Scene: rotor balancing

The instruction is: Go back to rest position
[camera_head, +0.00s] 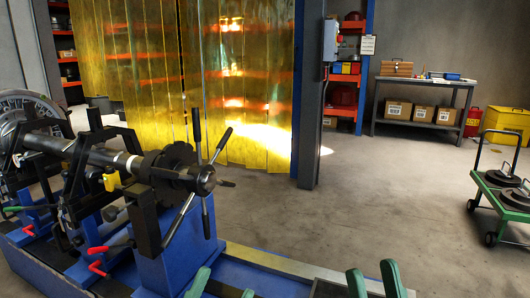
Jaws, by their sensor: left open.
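My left gripper (225,281) shows at the bottom edge, left of centre. Its two green-tipped fingers stand apart with nothing between them. My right gripper (370,272) shows at the bottom edge, further right. Its two green fingers are also apart, with nothing visible between them. The rest of both grippers and the arms is cut off by the frame. The balancing machine (178,245), blue with black supports, stands at the left, beyond the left gripper. It carries a dark rotor shaft (100,153) and a spoked handwheel (201,180). I see no contact between the grippers and the machine.
A green cart (506,192) with dark discs stands at the right. A yellow strip curtain (235,90), a blue-grey post (308,100), a workbench (425,83) with boxes below, and a yellow bin (505,124) are behind. The floor (390,210) between is clear.

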